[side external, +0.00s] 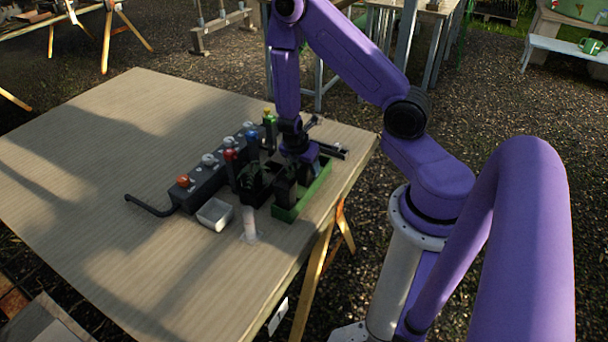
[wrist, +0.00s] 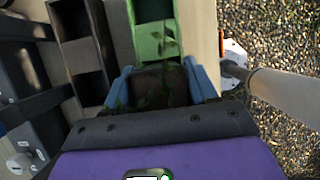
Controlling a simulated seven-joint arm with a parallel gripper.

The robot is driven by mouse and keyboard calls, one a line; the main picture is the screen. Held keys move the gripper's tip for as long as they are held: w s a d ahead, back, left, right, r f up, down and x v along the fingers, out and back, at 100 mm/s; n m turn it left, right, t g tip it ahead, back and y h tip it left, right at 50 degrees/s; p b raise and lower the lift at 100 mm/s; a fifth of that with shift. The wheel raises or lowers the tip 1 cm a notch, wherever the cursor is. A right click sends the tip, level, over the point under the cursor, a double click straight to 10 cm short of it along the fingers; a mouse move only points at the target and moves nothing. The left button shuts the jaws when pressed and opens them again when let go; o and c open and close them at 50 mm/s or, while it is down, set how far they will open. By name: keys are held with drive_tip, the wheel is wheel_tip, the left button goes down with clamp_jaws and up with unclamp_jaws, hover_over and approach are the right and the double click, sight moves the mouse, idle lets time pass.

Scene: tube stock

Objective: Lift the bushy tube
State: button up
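A dark, square-topped tube (wrist: 160,85) with brown soil and a thin leafy green sprig stands between my fingers in the wrist view. My gripper (wrist: 162,85) has its two blue fingertips on either side of the tube, close against its sides. I cannot tell whether they press on it. In the side view my gripper (side external: 292,172) is low over a long green tray (side external: 318,190). The tray also shows in the wrist view (wrist: 146,41). The tube's lower part is hidden, and I cannot make out its sprig clearly from the side.
A black tray (wrist: 83,50) lies left of the green one. A dark box (side external: 203,187) with red, white, blue and yellow knobs stands beyond it. A small pale dish (side external: 215,214) and a clear cylinder (side external: 249,224) stand in front. The table's left is clear.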

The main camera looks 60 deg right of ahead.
drive_tip(key=c, duration=0.4)
